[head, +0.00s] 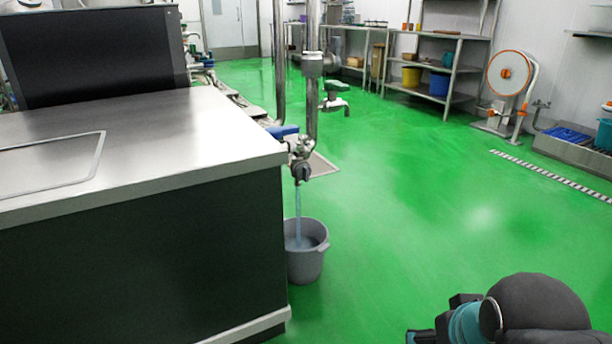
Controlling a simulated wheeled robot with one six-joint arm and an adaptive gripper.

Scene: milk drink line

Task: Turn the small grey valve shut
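A small dark grey valve knob (301,172) sits low on a steel pipe fitting, beside the right corner of the steel counter. A stream of liquid (298,204) runs down below it into a grey bucket (304,263) on the floor. The bucket holds liquid. A blue lever handle (283,131) sits just above the grey knob on the same pipework. My gripper does not show; only dark and teal parts of my arm show at the bottom right, well apart from the valve.
The steel counter (150,125) fills the left side, and its corner is close to the valve. A vertical steel pipe (311,110) rises behind the valve. Another tap with a green handle (336,86) is farther back. The green floor (430,210) right of the bucket is clear.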

